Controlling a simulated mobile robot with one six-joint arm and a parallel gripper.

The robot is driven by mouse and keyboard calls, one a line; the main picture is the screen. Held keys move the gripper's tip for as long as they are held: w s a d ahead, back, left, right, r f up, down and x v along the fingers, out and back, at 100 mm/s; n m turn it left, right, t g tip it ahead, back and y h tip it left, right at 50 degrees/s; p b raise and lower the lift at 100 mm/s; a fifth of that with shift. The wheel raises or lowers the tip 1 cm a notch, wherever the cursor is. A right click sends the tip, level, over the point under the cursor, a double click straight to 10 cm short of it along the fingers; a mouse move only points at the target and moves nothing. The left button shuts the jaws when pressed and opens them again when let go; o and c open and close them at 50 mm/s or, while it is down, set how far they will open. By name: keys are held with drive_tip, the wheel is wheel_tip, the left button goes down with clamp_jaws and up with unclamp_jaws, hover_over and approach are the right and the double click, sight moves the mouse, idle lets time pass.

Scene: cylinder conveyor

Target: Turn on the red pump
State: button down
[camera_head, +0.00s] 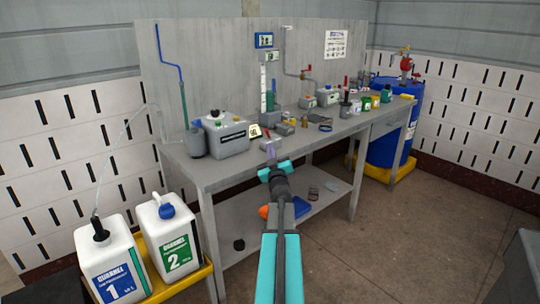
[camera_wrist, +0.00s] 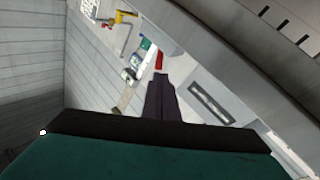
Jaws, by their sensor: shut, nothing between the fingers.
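A red pump (camera_head: 405,63) stands on top of the blue drum (camera_head: 386,140) at the far right in the head view, well beyond my gripper. My gripper (camera_head: 271,152) is in front of the workbench's near edge, in the middle of the head view. Its fingers are together and empty. In the wrist view the dark fingers (camera_wrist: 160,85) point up the picture towards the bench. I cannot make out the red pump for certain in the wrist view.
The grey workbench (camera_head: 228,172) holds bottles, canisters and small tools. A pipe with a red handle (camera_head: 305,68) is on its back panel. White canisters 1 (camera_head: 110,255) and 2 (camera_head: 172,240) stand at the lower left.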

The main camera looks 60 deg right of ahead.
sight(268, 134)
drive_tip(key=shift+x, duration=4)
